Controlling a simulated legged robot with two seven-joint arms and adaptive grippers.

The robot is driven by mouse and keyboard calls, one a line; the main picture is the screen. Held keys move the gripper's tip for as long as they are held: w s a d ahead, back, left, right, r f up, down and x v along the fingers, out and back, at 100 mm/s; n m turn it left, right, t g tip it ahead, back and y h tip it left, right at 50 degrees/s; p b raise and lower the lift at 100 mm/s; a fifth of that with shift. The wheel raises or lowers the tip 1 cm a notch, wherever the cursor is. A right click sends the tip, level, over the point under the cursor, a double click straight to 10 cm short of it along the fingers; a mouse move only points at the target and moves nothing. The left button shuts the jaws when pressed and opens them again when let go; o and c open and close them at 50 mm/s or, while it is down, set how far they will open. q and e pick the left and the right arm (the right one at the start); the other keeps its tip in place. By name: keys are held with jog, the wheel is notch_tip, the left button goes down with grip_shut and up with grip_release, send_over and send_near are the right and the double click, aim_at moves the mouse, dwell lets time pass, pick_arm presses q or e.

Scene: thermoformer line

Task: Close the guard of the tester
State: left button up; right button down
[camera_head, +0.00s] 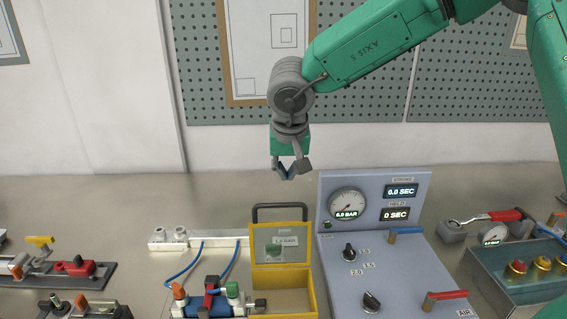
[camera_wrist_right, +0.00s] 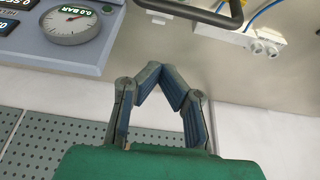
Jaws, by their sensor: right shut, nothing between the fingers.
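The tester's yellow box (camera_head: 309,297) stands left of the grey-blue control panel. Its guard (camera_head: 300,264), a yellow frame with a clear or grey pane and a label, is raised upright at the box's back edge. A dark handle (camera_head: 280,206) stands on the guard's top edge; it also shows at the top of the right wrist view (camera_wrist_right: 205,17). My right gripper (camera_head: 288,176) is shut and empty, above and apart from the handle. In the wrist view its fingertips (camera_wrist_right: 158,70) meet below the handle in the picture. My left gripper is not in view.
The control panel (camera_head: 425,264) with gauge, knobs and levers stands close on the right. A fitting with coloured caps (camera_head: 212,303) and blue hoses lies left of the box. A white manifold strip (camera_head: 200,241) lies behind. The bench at the back left is clear.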

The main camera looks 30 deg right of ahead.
jog(key=f, duration=0.1)
jog(key=a+f, duration=0.1)
jog(key=f, duration=0.1)
jog(key=s+f, duration=0.1)
jog(key=f, duration=0.1)
jog(key=shift+s+a+b, duration=0.1)
jog(key=shift+a+b, duration=0.1)
jog(key=shift+b, duration=0.15)
jog(key=shift+d, duration=0.15)
